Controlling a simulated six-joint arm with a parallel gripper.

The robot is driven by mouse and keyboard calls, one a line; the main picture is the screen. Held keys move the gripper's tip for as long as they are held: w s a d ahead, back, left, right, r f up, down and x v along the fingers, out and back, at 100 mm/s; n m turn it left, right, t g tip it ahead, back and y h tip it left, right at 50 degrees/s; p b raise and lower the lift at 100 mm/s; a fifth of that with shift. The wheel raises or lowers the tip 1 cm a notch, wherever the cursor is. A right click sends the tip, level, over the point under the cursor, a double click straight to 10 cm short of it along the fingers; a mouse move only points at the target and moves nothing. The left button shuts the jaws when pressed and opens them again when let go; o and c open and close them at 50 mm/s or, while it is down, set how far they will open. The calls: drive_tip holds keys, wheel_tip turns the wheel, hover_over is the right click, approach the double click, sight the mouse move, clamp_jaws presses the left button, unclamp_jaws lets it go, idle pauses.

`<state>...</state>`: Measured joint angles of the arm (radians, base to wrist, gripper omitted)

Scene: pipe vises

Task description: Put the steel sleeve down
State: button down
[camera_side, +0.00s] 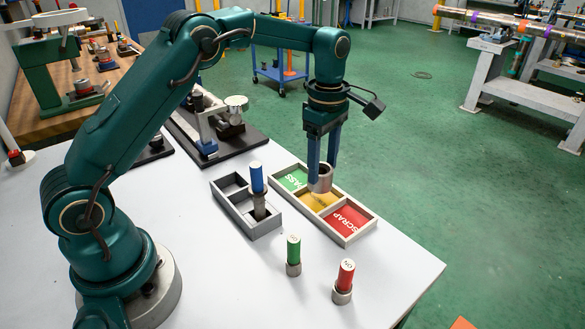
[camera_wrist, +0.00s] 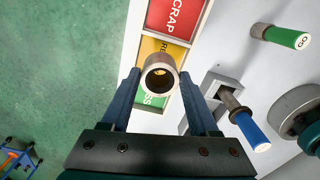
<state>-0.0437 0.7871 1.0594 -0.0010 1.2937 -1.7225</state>
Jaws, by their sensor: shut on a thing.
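My gripper (camera_side: 321,166) points down and is shut on the steel sleeve (camera_side: 320,181), a short grey ring with an open bore. In the wrist view the sleeve (camera_wrist: 158,80) sits between the two blue fingers, its bore facing the camera. It is over the yellow middle compartment (camera_side: 322,202) of the sorting tray (camera_side: 312,217). The green PASS compartment (camera_side: 293,179) lies behind it and the red SCRAP compartment (camera_side: 348,219) in front. I cannot tell whether the sleeve's lower edge touches the tray floor.
A grey divided box (camera_side: 232,207) beside the tray holds a blue-handled plug (camera_side: 256,178) upright. A green-topped plug (camera_side: 293,249) and a red-topped plug (camera_side: 345,275) stand in front on the white table. A vise on a black base (camera_side: 232,142) is behind. The table's right side is clear.

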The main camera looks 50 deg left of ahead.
drive_tip(key=shift+f, duration=1.8)
drive_tip(key=shift+f, duration=0.15)
drive_tip(key=shift+c, duration=0.7)
unclamp_jaws()
